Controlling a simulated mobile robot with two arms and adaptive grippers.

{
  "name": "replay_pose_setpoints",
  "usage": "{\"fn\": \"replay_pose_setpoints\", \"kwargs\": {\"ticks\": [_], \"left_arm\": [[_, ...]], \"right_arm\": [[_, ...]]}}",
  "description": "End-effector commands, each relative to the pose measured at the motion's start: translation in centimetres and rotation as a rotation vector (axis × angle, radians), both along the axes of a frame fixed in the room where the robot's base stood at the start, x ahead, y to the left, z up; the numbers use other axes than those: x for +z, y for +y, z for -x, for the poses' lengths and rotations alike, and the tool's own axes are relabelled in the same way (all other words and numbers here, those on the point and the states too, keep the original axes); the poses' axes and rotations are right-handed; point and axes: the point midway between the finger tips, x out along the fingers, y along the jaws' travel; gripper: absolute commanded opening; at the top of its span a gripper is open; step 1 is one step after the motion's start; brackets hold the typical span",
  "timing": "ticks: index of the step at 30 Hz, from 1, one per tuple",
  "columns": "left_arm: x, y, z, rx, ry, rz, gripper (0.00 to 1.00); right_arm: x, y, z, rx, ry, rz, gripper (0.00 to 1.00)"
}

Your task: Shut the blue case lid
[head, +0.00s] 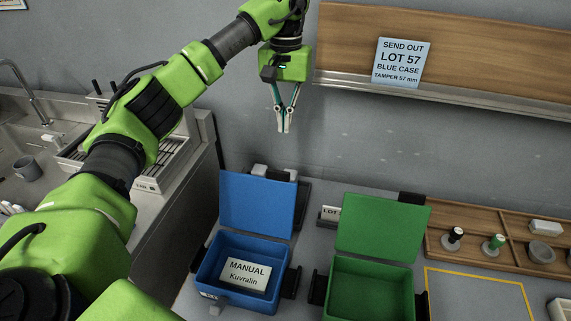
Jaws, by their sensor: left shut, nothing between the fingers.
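The blue case (209,272) stands open on the counter at the lower middle of the head view. Its blue lid (257,204) is raised, leaning up at the back. A white card reading "MANUAL Kuvralin" (246,274) lies inside the case. My left gripper (285,130) is shut and empty, pointing down, above and behind the raised lid, apart from it. My right gripper is not in view.
A green case (371,289) with its green lid (383,228) raised stands just right of the blue case. A wooden tray (480,259) holds tampers and small parts. A sign (401,62) hangs by the shelf above. A sink and rack are at left.

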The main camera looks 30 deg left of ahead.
Motion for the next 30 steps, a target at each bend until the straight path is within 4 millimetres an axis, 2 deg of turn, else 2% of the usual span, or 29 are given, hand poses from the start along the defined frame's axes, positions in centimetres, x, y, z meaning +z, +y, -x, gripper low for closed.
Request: {"fn": "replay_pose_setpoints", "kwargs": {"ticks": [1,5,8,19,21,30], "left_arm": [[-0.6,0.0,0.0,0.000,0.000,0.000,0.00],[-1.4,-0.1,0.1,-0.002,0.003,0.001,0.00],[-2.9,-0.1,0.2,-0.002,0.005,0.002,0.00],[-10.4,-0.1,0.7,0.000,0.005,0.001,0.00],[-9.5,-0.4,1.5,-0.004,-0.002,0.002,0.00],[-8.8,-1.0,3.8,-0.001,0.000,0.001,0.00]], "right_arm": [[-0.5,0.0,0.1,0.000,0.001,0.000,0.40],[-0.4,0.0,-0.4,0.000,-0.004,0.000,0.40],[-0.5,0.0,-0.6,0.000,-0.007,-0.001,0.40],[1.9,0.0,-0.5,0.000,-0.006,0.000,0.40],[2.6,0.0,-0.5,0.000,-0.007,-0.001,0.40],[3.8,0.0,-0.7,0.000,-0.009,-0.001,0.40]]}}
